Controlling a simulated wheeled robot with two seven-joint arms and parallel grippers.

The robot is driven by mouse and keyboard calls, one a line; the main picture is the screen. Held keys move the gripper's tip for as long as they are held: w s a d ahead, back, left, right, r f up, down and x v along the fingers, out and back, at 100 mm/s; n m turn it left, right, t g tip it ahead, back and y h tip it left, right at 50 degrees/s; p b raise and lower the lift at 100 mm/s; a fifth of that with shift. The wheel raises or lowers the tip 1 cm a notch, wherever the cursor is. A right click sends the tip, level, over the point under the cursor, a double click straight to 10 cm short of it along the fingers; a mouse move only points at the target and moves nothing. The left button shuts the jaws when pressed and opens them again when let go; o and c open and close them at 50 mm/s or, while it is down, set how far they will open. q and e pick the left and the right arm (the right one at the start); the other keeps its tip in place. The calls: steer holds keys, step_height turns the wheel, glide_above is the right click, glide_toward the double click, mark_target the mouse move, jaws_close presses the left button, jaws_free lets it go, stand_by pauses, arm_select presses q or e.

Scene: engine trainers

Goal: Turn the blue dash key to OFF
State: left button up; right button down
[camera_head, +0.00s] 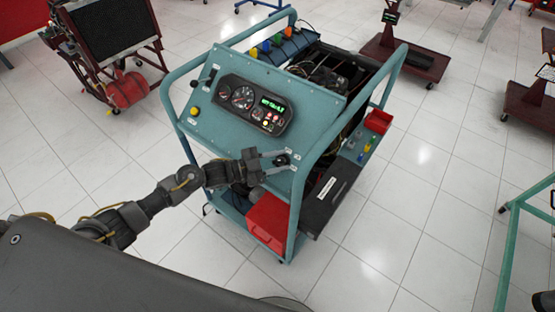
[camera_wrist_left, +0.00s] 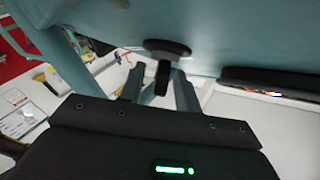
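The dash key (camera_head: 283,159) sits at the lower right of the teal dash panel of the engine trainer; it looks dark, not blue. In the left wrist view its round dark base (camera_wrist_left: 167,47) is on the panel, and its narrow grip (camera_wrist_left: 163,80) points down between my fingers. My left gripper (camera_head: 275,158) reaches it from the left. In the wrist view the left gripper (camera_wrist_left: 160,92) is open around the grip, with a gap on the left and the right finger very close. I cannot read any OFF mark.
The gauge cluster (camera_head: 252,104) with a lit green display is above the key. The teal tube frame (camera_head: 304,180) rises just right of it. A red box (camera_head: 268,221) is below. White tiled floor (camera_head: 420,215) is free to the right; other stands are farther back.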

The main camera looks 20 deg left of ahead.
arm_select(q)
jaws_close()
steer(key=shift+s+n, duration=0.1)
steer(key=shift+n, duration=0.2)
steer(key=n+t+y+p, duration=0.1)
steer(key=n+t+y, duration=0.1)
steer(key=n+t, duration=0.2)
steer(key=shift+n, duration=0.4)
steer(key=shift+n+t+y+p, duration=0.3)
steer(key=shift+n+t+y, duration=1.05)
steer(key=shift+n, duration=0.5)
steer(key=shift+n+t+y+p, duration=0.3)
steer(key=shift+n+t+y, duration=0.85)
steer(key=shift+n+y, duration=0.55)
steer(key=shift+n, duration=0.35)
